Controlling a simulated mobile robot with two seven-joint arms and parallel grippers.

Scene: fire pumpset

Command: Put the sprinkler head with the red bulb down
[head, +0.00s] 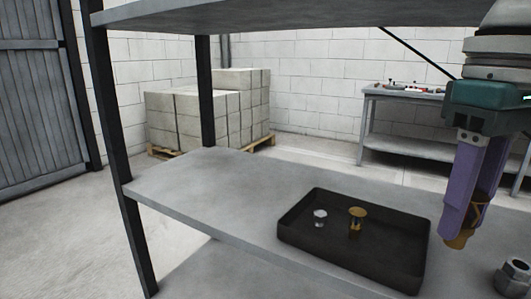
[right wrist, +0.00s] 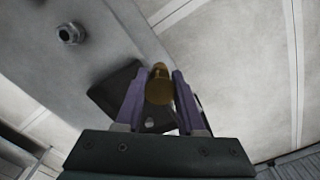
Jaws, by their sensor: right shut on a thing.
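My right gripper (head: 461,222) is at the right of the head view, pointing down, with its purple fingers shut on a brass sprinkler head (head: 458,241). The held sprinkler head also shows between the fingers in the right wrist view (right wrist: 159,90). Its bulb is mostly hidden by the fingers, and I cannot tell its colour. The gripper appears to the right of the dark tray (head: 300,246) and above the shelf. In the tray stand a silver sprinkler head (head: 320,217) and a brass one (head: 356,224); their bulb colours are too small to tell. My left gripper is not in view.
The tray rests on a grey shelf (head: 190,190) with dark posts and another shelf board (head: 270,12) above. A metal hex fitting (head: 513,277) stands on the shelf at right. The shelf left of the tray is clear. A bench (head: 400,95) and stacked blocks (head: 190,118) stand behind.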

